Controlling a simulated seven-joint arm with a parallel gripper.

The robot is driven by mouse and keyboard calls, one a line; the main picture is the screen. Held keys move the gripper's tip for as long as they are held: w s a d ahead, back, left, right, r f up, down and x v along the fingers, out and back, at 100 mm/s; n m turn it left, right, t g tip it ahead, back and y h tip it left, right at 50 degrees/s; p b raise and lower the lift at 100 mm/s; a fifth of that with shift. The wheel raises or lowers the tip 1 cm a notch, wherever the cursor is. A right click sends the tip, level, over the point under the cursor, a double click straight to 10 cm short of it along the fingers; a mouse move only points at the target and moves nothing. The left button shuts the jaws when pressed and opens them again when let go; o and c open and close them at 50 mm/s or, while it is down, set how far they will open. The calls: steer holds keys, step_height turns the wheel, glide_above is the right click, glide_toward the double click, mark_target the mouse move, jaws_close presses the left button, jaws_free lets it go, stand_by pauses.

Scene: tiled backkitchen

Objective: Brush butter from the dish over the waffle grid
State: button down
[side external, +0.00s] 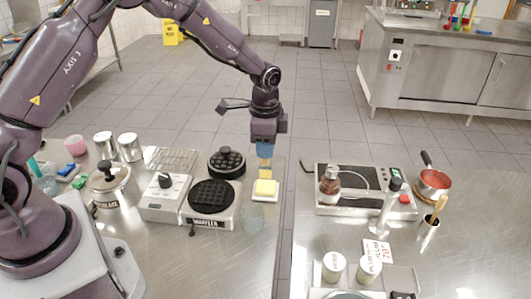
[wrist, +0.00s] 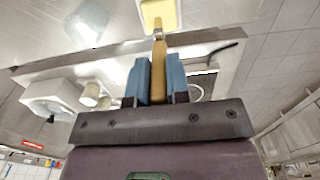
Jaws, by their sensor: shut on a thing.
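My gripper (side external: 265,151) has blue fingers shut on a brush (side external: 265,172) with a tan wooden handle. It points down over the butter dish (side external: 263,198), a small pale dish with a yellow block of butter (side external: 265,187). The brush's lower end is at or just above the butter; I cannot tell if they touch. The wrist view shows the brush (wrist: 158,52) between the fingers (wrist: 158,80), its far end by the butter (wrist: 160,14). The black round waffle grid (side external: 211,197) of the waffle maker lies left of the dish, bare, with its black lid (side external: 226,162) raised behind.
A wire rack (side external: 173,159), a lidded pot (side external: 111,181) and two metal canisters (side external: 129,147) stand left. Across a gap, the right counter holds a hob (side external: 345,178), bottle (side external: 330,186) and red pan (side external: 433,181).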

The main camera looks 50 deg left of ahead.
steer(key=shift+r, duration=2.05)
